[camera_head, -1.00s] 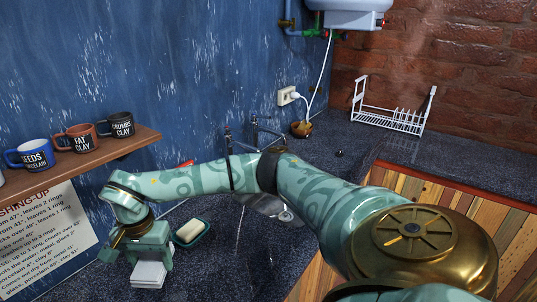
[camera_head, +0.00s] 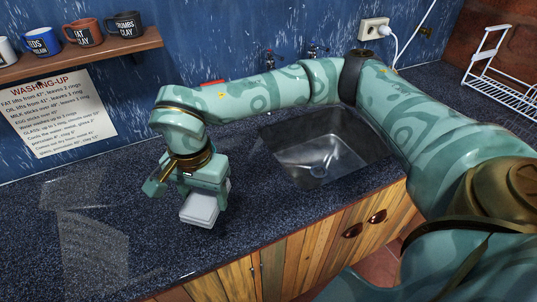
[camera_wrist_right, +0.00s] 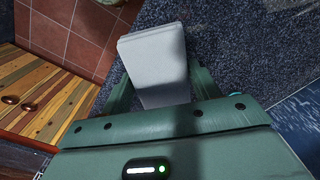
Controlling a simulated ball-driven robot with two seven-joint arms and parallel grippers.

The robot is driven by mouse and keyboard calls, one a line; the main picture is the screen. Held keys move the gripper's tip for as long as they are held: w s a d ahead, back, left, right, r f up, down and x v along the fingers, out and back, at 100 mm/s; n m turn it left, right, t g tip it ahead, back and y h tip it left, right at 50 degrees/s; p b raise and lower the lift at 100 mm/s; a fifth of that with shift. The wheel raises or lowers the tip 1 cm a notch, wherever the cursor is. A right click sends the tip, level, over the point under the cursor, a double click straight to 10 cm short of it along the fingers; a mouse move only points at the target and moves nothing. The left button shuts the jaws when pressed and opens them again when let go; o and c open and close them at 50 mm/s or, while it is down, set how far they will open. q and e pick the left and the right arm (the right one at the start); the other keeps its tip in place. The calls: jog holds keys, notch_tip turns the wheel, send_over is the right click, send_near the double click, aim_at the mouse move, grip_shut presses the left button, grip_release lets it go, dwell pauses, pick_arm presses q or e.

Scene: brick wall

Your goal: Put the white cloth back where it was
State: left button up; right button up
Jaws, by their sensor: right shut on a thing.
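The white cloth (camera_head: 200,209) is a folded, flat pad. My right gripper (camera_head: 204,192) is shut on it and holds it over the dark speckled counter, left of the sink. In the right wrist view the cloth (camera_wrist_right: 153,52) sticks out from between the two fingers of the gripper (camera_wrist_right: 158,92). Its far end lies near the counter's front edge in that view. I cannot tell whether the cloth touches the counter. My left gripper is not in view.
The metal sink (camera_head: 322,150) is right of the gripper. A shelf (camera_head: 85,52) with mugs and a washing-up notice (camera_head: 62,115) are on the blue wall. A white rack (camera_head: 503,85) stands at the far right. The counter (camera_head: 150,235) is clear at front left.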

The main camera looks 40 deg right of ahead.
jog(key=shift+s+d, duration=0.3)
jog(key=w+d+f+b, duration=0.1)
jog(key=w+d+f, duration=0.25)
jog(key=d, duration=0.35)
jog(key=b, duration=0.2)
send_over(250, 197)
jog(key=a, duration=0.1)
jog(key=shift+m, duration=0.3)
notch_tip(250, 197, down, 6)
jog(key=shift+s+r, duration=0.1)
jog(key=shift+r, duration=0.15)
jog(key=shift+d+f, duration=0.35)
jog(key=shift+f, duration=0.1)
notch_tip(250, 197, down, 4)
jog(key=shift+d+r+b, duration=0.1)
jog(key=shift+r+b, duration=0.15)
jog(key=shift+b, duration=0.25)
jog(key=shift+r, duration=0.15)
jog(key=o, duration=0.9)
